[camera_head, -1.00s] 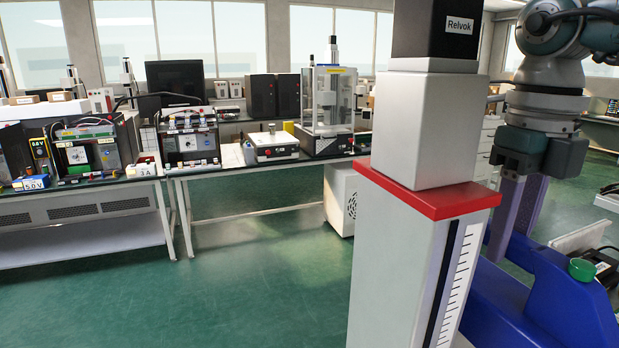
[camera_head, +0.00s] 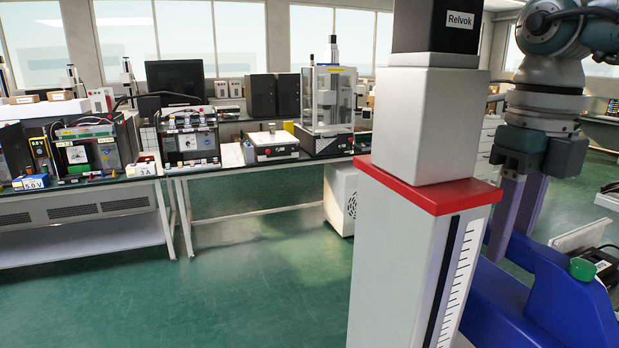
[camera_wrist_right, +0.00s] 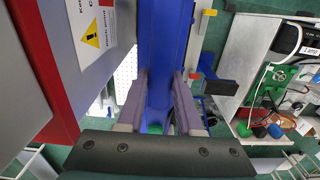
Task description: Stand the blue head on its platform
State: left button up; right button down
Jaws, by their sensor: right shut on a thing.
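My right gripper (camera_head: 519,205) is at the right of the head view, pointing down, with its purple-grey fingers on either side of a blue part. The right wrist view shows the fingers (camera_wrist_right: 160,95) closed on the long blue body, which I take to be the blue head (camera_wrist_right: 162,40). In the head view the blue body (camera_head: 545,290) extends low and to the right of the fingers. A column with a red plate (camera_head: 425,190) stands just left of it. I cannot tell which surface is the head's platform. My left gripper is out of view.
On the red plate stands a light grey block (camera_head: 430,125) under a black box labelled Relvok (camera_head: 435,30). A green knob (camera_head: 582,268) shows at the lower right. Benches with instruments (camera_head: 190,145) line the back. The green floor (camera_head: 260,290) left of the column is clear.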

jog(key=shift+w+f+b, duration=0.1)
jog(key=shift+f+b, duration=0.25)
jog(key=shift+b, duration=0.1)
dwell(0.8)
jog(key=c, duration=0.8)
grip_release()
jog(key=shift+c, duration=0.2)
jog(key=o, duration=0.4)
jog(key=shift+f, duration=0.1)
jog(key=shift+c, duration=0.2)
jog(key=shift+f, duration=0.2)
notch_tip(320, 180, up, 10)
jog(key=p, duration=0.7)
jog(key=shift+r+p, duration=0.25)
jog(key=shift+p, duration=0.05)
